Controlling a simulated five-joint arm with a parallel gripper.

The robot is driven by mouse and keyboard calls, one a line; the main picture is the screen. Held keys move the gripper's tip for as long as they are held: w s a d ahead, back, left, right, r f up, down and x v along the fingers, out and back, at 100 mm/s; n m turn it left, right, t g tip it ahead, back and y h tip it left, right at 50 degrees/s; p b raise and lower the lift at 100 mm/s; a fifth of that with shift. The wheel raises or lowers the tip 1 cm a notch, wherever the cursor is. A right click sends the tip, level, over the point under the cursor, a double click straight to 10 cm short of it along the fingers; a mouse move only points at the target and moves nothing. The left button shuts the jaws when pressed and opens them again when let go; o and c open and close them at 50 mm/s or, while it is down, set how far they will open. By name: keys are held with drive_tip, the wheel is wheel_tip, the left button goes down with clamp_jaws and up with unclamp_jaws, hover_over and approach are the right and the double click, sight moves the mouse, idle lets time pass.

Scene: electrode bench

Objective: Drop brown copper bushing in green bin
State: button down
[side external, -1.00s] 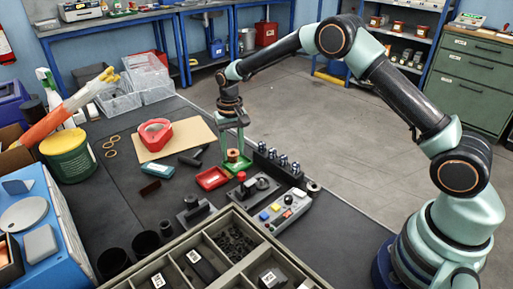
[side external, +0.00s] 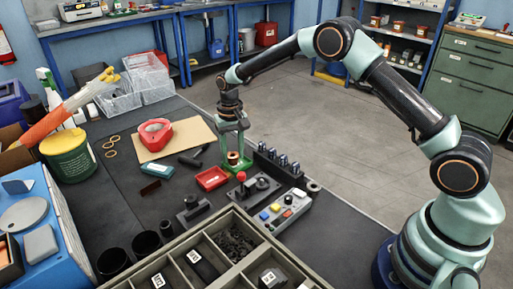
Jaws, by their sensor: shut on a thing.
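My gripper (side external: 234,151) points straight down over the green bin (side external: 229,168), toward the far right part of the dark bench. Its two pale green fingers are closed around the brown copper bushing (side external: 233,158). The bushing is low, at or within the bin's opening. I cannot tell whether it touches the bin floor. The fingers hide part of the bin and of the bushing's sides.
A red bin (side external: 212,178) sits just left of the green bin. A row of dark posts (side external: 278,162) stands to the right. A control box with coloured buttons (side external: 283,211) and a compartment tray (side external: 213,252) lie nearer. A red container (side external: 155,134) rests on cardboard.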

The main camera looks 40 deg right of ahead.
drive_tip(key=shift+f, duration=0.4)
drive_tip(key=shift+c, duration=1.6)
unclamp_jaws()
wheel_tip(320, 180, up, 12)
drive_tip(key=shift+r, duration=0.1)
drive_tip(key=shift+r, duration=2.45)
